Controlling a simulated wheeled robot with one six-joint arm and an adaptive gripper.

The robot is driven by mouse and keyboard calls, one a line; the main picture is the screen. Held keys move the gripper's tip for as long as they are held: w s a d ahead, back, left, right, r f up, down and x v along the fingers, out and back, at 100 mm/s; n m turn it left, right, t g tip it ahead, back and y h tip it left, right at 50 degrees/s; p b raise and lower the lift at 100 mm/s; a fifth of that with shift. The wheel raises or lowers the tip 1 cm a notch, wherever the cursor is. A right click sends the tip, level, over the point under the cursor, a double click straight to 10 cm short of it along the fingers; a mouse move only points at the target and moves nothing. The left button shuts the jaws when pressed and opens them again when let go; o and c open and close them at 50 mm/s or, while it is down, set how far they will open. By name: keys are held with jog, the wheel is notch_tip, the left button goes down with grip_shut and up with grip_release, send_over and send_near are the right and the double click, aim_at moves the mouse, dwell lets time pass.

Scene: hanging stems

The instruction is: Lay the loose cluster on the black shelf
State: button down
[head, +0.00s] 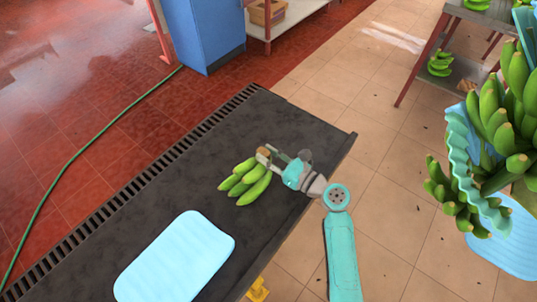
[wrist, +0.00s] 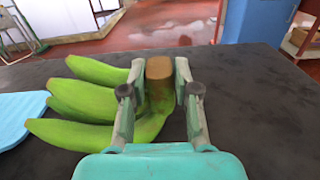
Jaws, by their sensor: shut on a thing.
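The loose cluster of green bananas (head: 245,181) is at the black shelf (head: 190,192), with its fruits pointing left. In the wrist view the cluster (wrist: 85,100) has several fingers and a brown cut crown at the top. My gripper (head: 268,157) is shut on the crown end of the cluster. In the wrist view the two fingers of my gripper (wrist: 160,100) stand on either side of the crown stem. The cluster appears to be at or just above the shelf surface; contact underneath is hidden.
A pale blue pad (head: 175,262) lies on the shelf's near part. Hanging banana bunches (head: 500,110) with blue-green sheets are at the right. A blue cabinet (head: 205,32) stands beyond the shelf. The shelf is bare around the cluster. A green hose (head: 85,150) runs along the red floor.

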jog(key=shift+f, duration=0.35)
jog(key=c, duration=0.8)
grip_release()
jog(key=shift+f, duration=0.15)
jog(key=shift+s+d, duration=0.1)
jog(key=v, duration=1.1)
jog(key=shift+s+d, duration=0.25)
jog(key=shift+d, duration=0.05)
